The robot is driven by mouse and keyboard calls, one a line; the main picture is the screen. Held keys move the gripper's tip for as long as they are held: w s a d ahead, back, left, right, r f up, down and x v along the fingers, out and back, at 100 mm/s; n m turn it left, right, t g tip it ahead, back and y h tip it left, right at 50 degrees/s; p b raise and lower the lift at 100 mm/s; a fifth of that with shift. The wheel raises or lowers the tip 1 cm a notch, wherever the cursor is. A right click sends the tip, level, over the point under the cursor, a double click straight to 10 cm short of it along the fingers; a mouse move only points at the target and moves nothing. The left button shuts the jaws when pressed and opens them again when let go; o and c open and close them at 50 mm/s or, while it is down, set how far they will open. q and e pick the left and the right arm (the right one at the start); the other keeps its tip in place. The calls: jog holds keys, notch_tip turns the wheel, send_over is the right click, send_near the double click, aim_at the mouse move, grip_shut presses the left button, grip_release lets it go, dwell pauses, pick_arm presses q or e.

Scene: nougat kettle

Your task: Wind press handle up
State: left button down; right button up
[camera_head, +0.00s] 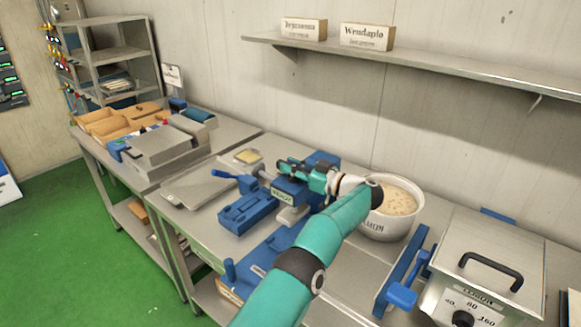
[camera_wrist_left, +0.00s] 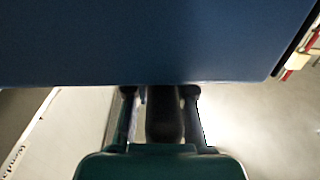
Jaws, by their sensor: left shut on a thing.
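The blue press (camera_head: 270,197) stands on the middle metal table, with a grey plate and a dark label on its front. A large blue block of the press (camera_wrist_left: 150,40) fills the top of that view. In the head view the gripper hides most of the handle. My right gripper is not in view.
A white pot of speckled mass (camera_head: 396,205) stands right of the gripper, close to my arm. A blue lever (camera_head: 226,175) sticks out left of the press. A metal box with a black handle (camera_head: 486,262) stands at right. A wall shelf (camera_head: 420,66) runs above.

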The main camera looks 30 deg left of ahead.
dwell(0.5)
pick_arm(q)
jog(key=c, duration=1)
grip_release()
jog(key=shift+d, duration=0.15)
